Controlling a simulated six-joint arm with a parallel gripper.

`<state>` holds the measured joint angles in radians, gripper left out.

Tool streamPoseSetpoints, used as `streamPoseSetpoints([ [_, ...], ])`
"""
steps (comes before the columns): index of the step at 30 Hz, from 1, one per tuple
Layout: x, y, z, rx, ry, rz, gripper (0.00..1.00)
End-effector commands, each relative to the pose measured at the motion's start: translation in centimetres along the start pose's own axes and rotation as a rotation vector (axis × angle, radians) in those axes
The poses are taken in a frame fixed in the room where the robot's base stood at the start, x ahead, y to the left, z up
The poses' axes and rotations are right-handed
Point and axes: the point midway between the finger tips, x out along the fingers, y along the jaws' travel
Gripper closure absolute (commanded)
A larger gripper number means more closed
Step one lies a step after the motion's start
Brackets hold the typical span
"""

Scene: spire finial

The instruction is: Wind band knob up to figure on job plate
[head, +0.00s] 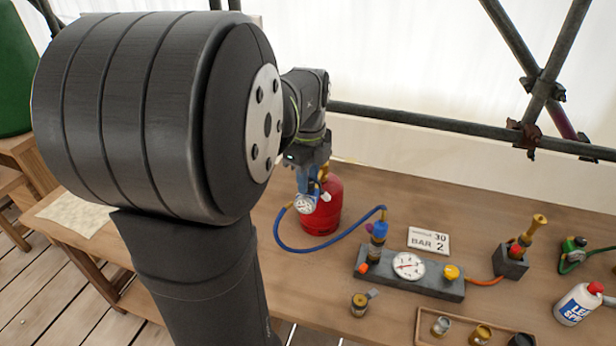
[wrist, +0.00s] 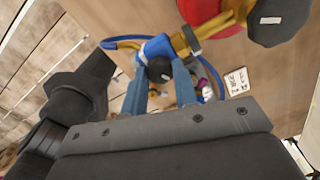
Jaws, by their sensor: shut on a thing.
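The red gas cylinder (head: 325,206) stands on the bench with a brass fitting and a small white gauge (head: 304,204) at its regulator. In the wrist view the blue regulator body (wrist: 155,46) shows beside the brass fitting (wrist: 187,40). My gripper (head: 304,182) is at the regulator. In the wrist view its two fingers are shut on a dark round knob (wrist: 158,68). The fingers hide this knob in the head view. Any band or mark on it is too small to read. The white job plate (head: 430,241) reads 30 above and BAR 2 below.
A blue hose (head: 330,245) runs to a grey block (head: 420,283) with a larger gauge (head: 408,266). A burner (head: 512,262) stands on a dark base to the right.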

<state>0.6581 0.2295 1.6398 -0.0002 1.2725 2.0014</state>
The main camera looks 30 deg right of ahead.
Motion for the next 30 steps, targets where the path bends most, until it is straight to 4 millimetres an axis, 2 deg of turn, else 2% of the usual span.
streamPoseSetpoints([
  [30,-0.02,-0.01,0.02,-0.966,0.0,-0.001,0.96],
])
